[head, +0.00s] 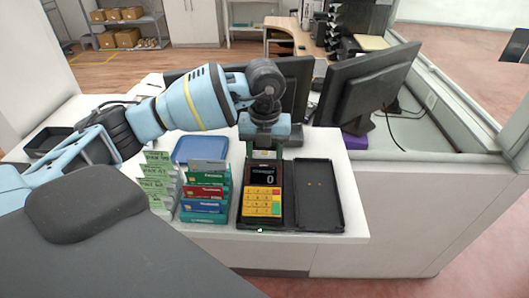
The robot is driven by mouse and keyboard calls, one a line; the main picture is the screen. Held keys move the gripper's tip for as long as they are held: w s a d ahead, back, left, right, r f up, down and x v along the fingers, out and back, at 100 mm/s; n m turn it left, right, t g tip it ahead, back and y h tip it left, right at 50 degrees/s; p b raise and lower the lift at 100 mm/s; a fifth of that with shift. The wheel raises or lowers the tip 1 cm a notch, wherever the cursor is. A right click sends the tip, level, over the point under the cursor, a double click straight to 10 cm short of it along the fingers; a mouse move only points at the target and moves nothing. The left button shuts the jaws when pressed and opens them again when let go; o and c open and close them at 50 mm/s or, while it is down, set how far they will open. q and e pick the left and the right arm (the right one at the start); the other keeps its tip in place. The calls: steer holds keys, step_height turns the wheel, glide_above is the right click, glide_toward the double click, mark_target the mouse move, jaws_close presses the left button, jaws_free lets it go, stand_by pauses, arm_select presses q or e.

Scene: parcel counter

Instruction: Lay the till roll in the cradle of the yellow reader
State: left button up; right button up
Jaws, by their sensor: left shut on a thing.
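The yellow reader (262,205) lies on the white counter, with a yellow keypad, coloured keys at its right and a dark display reading 0. My left arm reaches in from the left, and my left gripper (265,152) points down over the far end of the reader. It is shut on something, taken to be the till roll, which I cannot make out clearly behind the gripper. The reader's cradle is also hidden by the gripper, so I cannot tell whether the roll touches it. My right gripper is not in view.
A black open tray (318,196) lies right of the reader. Card racks (205,190) and green-labelled pale cards (158,182) stand to its left. A blue tray (200,149) lies behind them. Monitors (365,85) stand behind my gripper. The counter's right front corner is clear.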

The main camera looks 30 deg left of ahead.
mark_target(265, 153)
arm_select(q)
steer(key=shift+f, duration=0.25)
steer(key=shift+s+f, duration=0.2)
steer(key=shift+f, duration=0.25)
steer(key=o, duration=1)
steer(key=shift+d+f, duration=0.2)
steer(key=shift+c, duration=0.2)
steer(key=shift+a, duration=0.15)
step_height(265, 153, up, 14)
steer(key=shift+w, duration=0.2)
